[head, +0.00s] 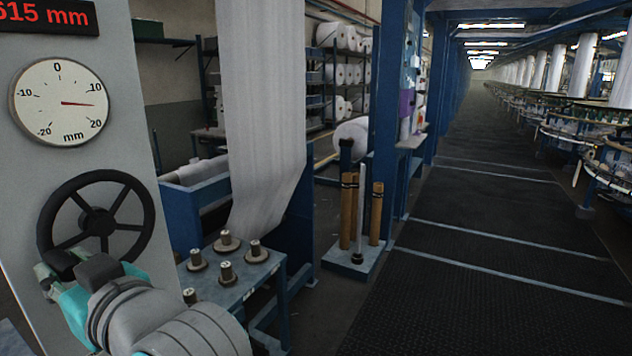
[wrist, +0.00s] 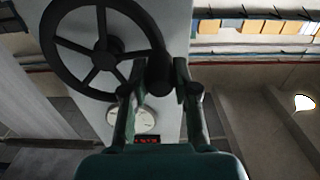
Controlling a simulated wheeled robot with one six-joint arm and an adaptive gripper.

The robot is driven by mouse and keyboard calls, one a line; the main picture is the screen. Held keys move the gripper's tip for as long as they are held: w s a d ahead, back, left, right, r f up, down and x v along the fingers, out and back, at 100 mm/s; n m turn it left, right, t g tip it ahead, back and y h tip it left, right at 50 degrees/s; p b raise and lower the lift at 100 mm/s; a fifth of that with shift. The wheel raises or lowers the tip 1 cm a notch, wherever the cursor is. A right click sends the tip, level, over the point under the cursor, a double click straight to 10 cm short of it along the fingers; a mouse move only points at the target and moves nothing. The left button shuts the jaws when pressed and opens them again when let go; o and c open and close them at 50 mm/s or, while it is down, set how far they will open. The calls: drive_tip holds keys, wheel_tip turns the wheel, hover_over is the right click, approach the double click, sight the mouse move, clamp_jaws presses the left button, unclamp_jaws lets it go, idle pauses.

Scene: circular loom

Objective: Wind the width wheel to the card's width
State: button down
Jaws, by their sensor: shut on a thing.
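The width wheel (head: 62,205) is a black spoked handwheel on a grey panel at the left of the head view. It also fills the upper left of the wrist view (wrist: 97,53). My gripper (head: 62,272) is at the wheel's lower left rim. In the wrist view its fingers (wrist: 158,90) are shut on the wheel's dark handle knob (wrist: 158,70). A round dial (head: 50,85) above the wheel has its red needle between 10 and 20 mm. A red-lettered display (head: 48,17) above, cut off at the left, shows "615 mm". I cannot make out the card.
White fabric (head: 262,100) hangs right of the panel. A blue table (head: 245,287) with several spools stands below it. A blue stand (head: 352,265) holds upright brown tubes. The dark walkway (head: 480,260) to the right is clear.

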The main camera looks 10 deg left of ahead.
drive_tip(key=shift+r, duration=0.4)
drive_tip(key=c, duration=0.8)
unclamp_jaws()
drive_tip(key=shift+f, duration=0.1)
drive_tip(key=v, duration=0.8)
